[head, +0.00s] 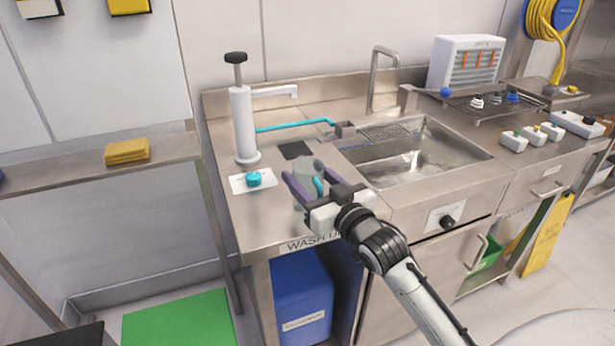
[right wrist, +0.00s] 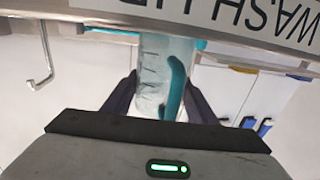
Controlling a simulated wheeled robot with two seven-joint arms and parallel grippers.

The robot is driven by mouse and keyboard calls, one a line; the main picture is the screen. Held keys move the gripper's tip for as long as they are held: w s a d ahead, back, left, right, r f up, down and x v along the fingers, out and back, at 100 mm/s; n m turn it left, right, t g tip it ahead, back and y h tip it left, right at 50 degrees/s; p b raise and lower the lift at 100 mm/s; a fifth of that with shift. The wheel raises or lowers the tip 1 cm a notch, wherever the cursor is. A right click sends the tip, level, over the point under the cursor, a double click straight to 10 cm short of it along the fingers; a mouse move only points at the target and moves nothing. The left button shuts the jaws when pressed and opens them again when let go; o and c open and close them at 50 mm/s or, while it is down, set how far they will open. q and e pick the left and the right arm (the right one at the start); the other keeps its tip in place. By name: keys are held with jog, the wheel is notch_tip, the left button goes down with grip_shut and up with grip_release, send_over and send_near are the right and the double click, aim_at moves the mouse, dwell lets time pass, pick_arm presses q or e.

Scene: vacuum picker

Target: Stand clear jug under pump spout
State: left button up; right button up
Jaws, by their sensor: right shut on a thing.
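The clear jug (head: 306,170) has a teal handle and is held between the dark fingers of my right gripper (head: 312,188). It is at the front of the steel counter, just in front of a dark square pad (head: 296,150). In the right wrist view the jug (right wrist: 150,72) shows measuring marks, with the handle beside the right finger of the gripper (right wrist: 160,98). The white pump (head: 243,125) stands upright at the counter's left, its spout (head: 275,91) reaching right above the pad. I cannot tell whether the jug's base touches the counter. My left gripper is out of view.
A teal cap (head: 254,179) sits on a white card left of the jug. A teal hose (head: 295,125) runs behind the pad to a grey block (head: 345,130). The sink (head: 420,155) with its tall tap (head: 383,75) is to the right.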

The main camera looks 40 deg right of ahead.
jog(key=shift+f, duration=0.15)
jog(key=o, duration=1.1)
